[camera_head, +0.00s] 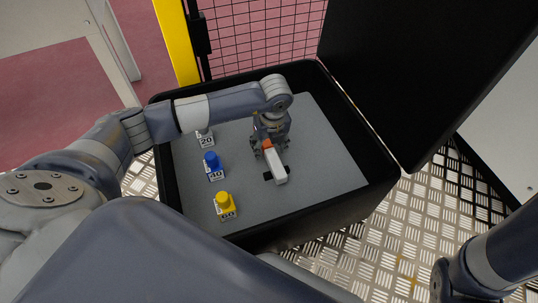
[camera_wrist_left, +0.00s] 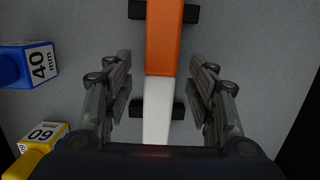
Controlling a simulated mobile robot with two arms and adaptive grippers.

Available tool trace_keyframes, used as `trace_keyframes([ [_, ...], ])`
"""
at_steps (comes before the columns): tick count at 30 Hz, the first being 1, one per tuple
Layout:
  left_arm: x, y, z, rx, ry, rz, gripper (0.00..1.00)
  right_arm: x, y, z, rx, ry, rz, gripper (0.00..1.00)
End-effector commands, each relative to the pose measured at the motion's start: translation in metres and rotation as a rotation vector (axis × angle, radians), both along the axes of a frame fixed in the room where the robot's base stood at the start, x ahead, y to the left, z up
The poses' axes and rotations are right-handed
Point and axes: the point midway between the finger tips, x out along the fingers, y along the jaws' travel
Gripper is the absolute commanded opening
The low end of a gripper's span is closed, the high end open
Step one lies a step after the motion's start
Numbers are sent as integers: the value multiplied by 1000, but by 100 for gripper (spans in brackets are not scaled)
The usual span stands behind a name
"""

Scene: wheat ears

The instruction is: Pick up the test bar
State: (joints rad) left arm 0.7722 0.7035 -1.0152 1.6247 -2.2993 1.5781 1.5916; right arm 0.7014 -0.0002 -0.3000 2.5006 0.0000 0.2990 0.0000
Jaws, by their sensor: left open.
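The test bar (camera_head: 280,174) is a straight bar, part white and part orange, lying on black supports in the black case. In the left wrist view the test bar (camera_wrist_left: 163,45) runs up the middle, orange above and white below. My left gripper (camera_head: 268,150) is over the bar, pointing down. In the left wrist view its fingers (camera_wrist_left: 160,92) are apart, one on each side of the bar, with gaps between. Whether the fingertips reach down to the bar's level is unclear. My right gripper does not show; only part of that arm is at the lower right.
Left of the bar stand a white block marked 20 (camera_head: 205,140), a blue block marked 40 (camera_head: 213,168) and a yellow block marked 60 (camera_head: 225,205). The case (camera_head: 375,192) has raised black walls and an open lid (camera_head: 420,70). Grey foam right of the bar is clear.

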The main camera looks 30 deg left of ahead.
Motion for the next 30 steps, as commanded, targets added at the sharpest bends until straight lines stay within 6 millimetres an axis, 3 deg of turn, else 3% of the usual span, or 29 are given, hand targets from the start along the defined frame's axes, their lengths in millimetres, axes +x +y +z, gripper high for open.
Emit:
trace_keyframes([
  [9,0,0,-3,0,0,0,49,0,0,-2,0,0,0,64],
  [15,0,0,-3,0,0,0,4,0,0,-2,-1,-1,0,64],
  [16,0,0,-3,0,0,0,0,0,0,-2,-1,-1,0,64],
  [25,1,0,-1,-1,-1,0,0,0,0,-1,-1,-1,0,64],
  [30,1,0,17,-1,-2,1,0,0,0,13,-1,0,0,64],
])
